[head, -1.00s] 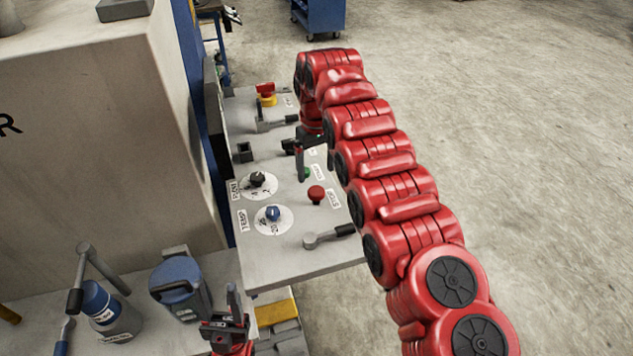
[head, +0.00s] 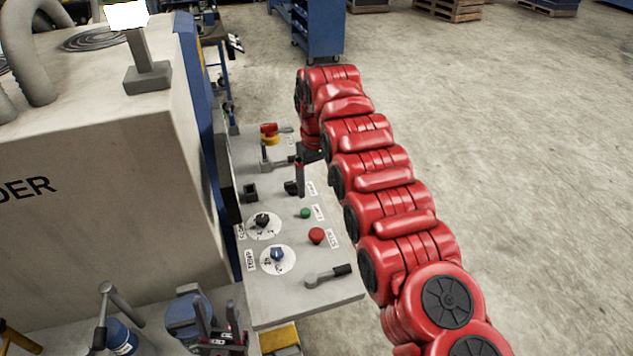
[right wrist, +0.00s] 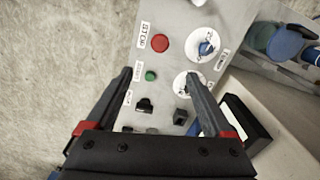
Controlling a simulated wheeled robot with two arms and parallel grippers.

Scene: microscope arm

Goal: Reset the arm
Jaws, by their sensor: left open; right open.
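A grey control panel (head: 290,298) carries a red button (head: 316,236), a smaller green button (head: 305,213), a black dial (head: 262,220), a blue dial (head: 277,254) and a black-handled lever (head: 328,276). My right gripper (head: 297,181) is open and empty above the panel's middle. In the right wrist view its fingers (right wrist: 158,76) appear to either side of the green button (right wrist: 151,76), with the red button (right wrist: 160,43) beyond. Contact cannot be told. My left gripper (head: 222,325) is open at the lower left, near a blue-lidded container (head: 187,314). No microscope arm is recognisable.
A large beige machine (head: 90,170) stands left of the panel. A red-and-yellow switch (head: 270,133) and a grey lever (head: 275,163) are at the panel's far end. A blue-labelled bottle (head: 122,337) stands at the lower left. Open concrete floor (head: 520,130) lies right.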

